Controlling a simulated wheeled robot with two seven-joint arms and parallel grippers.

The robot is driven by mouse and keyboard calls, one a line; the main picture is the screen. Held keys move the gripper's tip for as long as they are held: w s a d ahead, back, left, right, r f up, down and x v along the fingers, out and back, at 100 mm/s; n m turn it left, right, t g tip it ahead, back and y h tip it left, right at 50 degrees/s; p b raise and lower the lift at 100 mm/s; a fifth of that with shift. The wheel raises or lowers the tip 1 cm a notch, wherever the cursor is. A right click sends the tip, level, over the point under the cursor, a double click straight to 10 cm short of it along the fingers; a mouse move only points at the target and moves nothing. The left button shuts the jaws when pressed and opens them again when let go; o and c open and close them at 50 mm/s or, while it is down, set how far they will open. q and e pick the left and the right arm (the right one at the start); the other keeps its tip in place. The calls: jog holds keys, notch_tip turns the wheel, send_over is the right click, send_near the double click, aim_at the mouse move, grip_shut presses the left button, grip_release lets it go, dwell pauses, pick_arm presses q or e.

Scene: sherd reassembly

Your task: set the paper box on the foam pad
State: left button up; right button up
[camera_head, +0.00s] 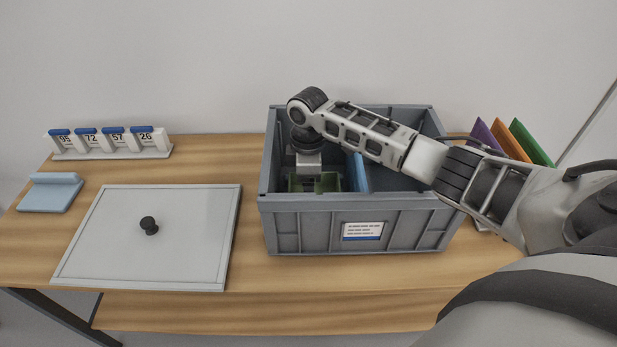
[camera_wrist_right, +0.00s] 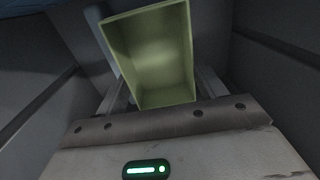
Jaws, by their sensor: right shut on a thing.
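A small olive-green open-topped box (camera_head: 327,183), which I take for the paper box, is inside the grey crate near its left front. In the right wrist view the green box (camera_wrist_right: 152,55) sits between the fingers, its open inside facing the camera. My right gripper (camera_head: 313,181) reaches down into the crate and is shut on this box. The crate's front wall hides the box's lower part, so I cannot tell whether it touches the floor. A light blue pad (camera_head: 48,195) with a raised back edge, likely the foam pad, lies at the table's left. My left gripper is not in view.
The grey crate (camera_head: 300,232) has high walls and a blue divider (camera_head: 358,172) close right of the gripper. A flat grey lid (camera_head: 105,250) with a black knob lies between crate and pad. A numbered rack (camera_head: 110,145) stands behind; coloured folders (camera_head: 497,138) stand right.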

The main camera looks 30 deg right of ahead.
jog(key=shift+f, duration=0.35)
dwell(0.4)
jog(key=o, duration=1)
notch_tip(320, 180, up, 3)
jog(key=p, duration=0.2)
jog(key=shift+p, duration=0.35)
jog(key=shift+r, duration=4.55)
